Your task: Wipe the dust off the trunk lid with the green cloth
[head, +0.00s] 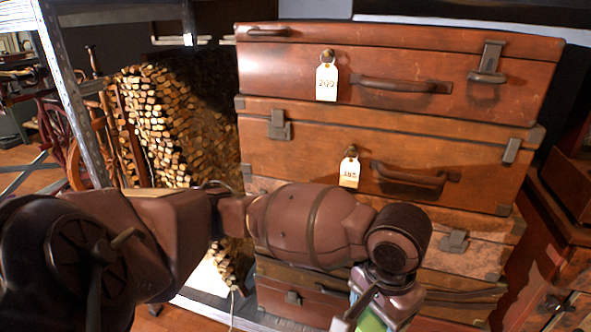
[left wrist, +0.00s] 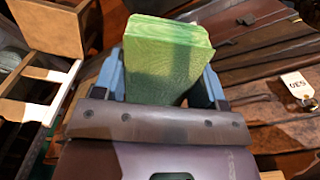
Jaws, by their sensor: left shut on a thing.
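My left gripper (head: 366,304) is low in the head view, in front of the stacked trunks. It is shut on the green cloth (left wrist: 165,55), a thick folded block between its blue fingers in the left wrist view. A small part of the cloth (head: 371,321) shows at the bottom edge of the head view. The brown trunks (head: 400,130) stand in a stack, their fronts facing me. I cannot tell which trunk lid is dusty; the lower ones are partly hidden by my left arm. My right gripper is in neither view.
White tags hang on the upper trunks (head: 327,82). Stacked firewood (head: 165,130) and a metal shelf post (head: 75,90) stand to the left. More brown trunks (head: 565,230) stand close on the right. A wooden box or shelf (left wrist: 50,35) shows at left in the left wrist view.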

